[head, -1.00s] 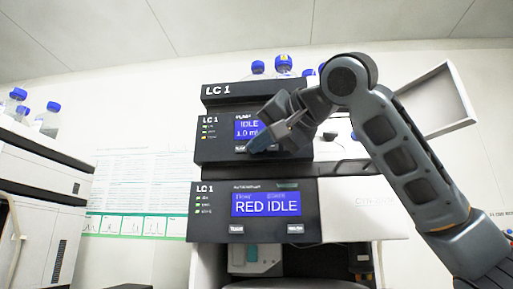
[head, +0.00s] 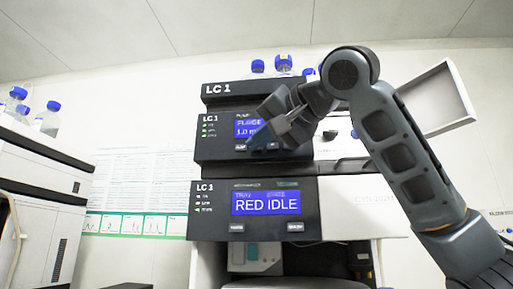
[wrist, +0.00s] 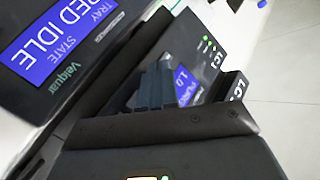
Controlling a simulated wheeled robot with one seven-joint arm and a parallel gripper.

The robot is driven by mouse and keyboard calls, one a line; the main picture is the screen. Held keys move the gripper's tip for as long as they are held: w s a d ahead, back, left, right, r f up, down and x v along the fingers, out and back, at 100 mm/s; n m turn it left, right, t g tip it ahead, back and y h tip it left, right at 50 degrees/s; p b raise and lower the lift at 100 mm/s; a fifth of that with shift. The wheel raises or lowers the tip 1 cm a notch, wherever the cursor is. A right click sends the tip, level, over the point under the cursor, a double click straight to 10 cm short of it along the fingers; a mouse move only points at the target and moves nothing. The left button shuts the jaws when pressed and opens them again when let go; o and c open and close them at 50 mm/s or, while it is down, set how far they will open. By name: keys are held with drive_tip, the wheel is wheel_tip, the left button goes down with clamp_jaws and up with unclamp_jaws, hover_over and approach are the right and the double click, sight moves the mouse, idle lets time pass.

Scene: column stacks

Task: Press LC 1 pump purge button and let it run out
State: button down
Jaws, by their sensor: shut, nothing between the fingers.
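The LC 1 pump module (head: 208,150) is the dark unit in the middle of the stack. Its blue screen (head: 246,127) reads PURGE with 1.0 below, partly covered by my gripper. My gripper (head: 254,143) is shut and empty, its fingertips at the pump's front just below the screen, over the button row. A pump button shows at the left (head: 240,148); any behind the fingers are hidden, and I cannot tell whether the tips touch the panel. In the wrist view my shut fingers (wrist: 155,85) stand beside the pump screen (wrist: 186,87), which shows part of PURGE.
Below is the LC 1 autosampler, its screen (head: 266,202) reading RED IDLE above two buttons. Blue-capped bottles (head: 284,65) stand on top of the stack. An open white panel (head: 437,98) juts out behind my arm. Another instrument (head: 40,205) stands at the left.

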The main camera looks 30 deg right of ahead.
drive_tip(key=shift+s+a, duration=0.15)
drive_tip(key=shift+s, duration=0.05)
drive_tip(key=s+a, duration=0.1)
drive_tip(key=s, duration=0.1)
drive_tip(key=s+a+b, duration=0.1)
drive_tip(key=s, duration=0.1)
drive_tip(key=shift+a, duration=0.4)
idle(1.0)
